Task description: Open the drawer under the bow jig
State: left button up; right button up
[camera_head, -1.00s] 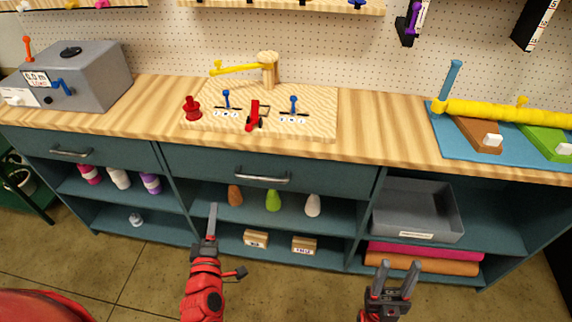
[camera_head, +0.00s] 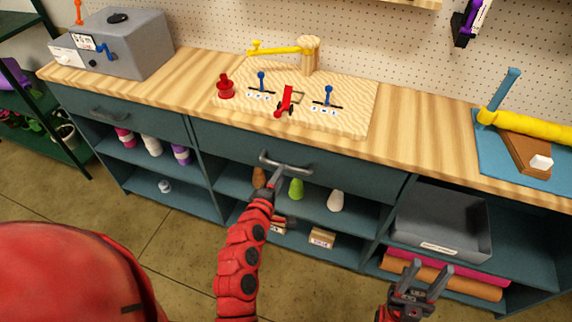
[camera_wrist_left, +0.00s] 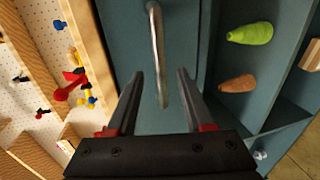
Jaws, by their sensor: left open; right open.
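The bow jig (camera_head: 345,112) is a wooden board on the bench top with blue levers, a red clamp, a red knob and a yellow arm on a post. The drawer (camera_head: 350,175) under it is dark teal and looks shut, with a silver bar handle (camera_head: 285,163). My left gripper (camera_head: 279,175) is at the handle. In the left wrist view the open fingers (camera_wrist_left: 160,90) stand on either side of the handle's line, and the handle (camera_wrist_left: 157,45) reaches between them without being gripped. My right gripper (camera_head: 427,275) is open and empty, low before the right shelves.
Below the drawer, a shelf holds brown, green (camera_head: 296,188) and white cones. Another closed drawer (camera_head: 110,113) is to the left. A grey tray (camera_head: 440,222) and pink and orange rolls (camera_head: 440,275) fill the right shelves. The floor in front is free.

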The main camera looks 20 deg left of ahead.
pick_arm(q)
jog(key=x, duration=0.6)
jog(key=shift+p, duration=0.3)
jog(key=shift+s, duration=0.1)
grip_shut()
dwell(1.0)
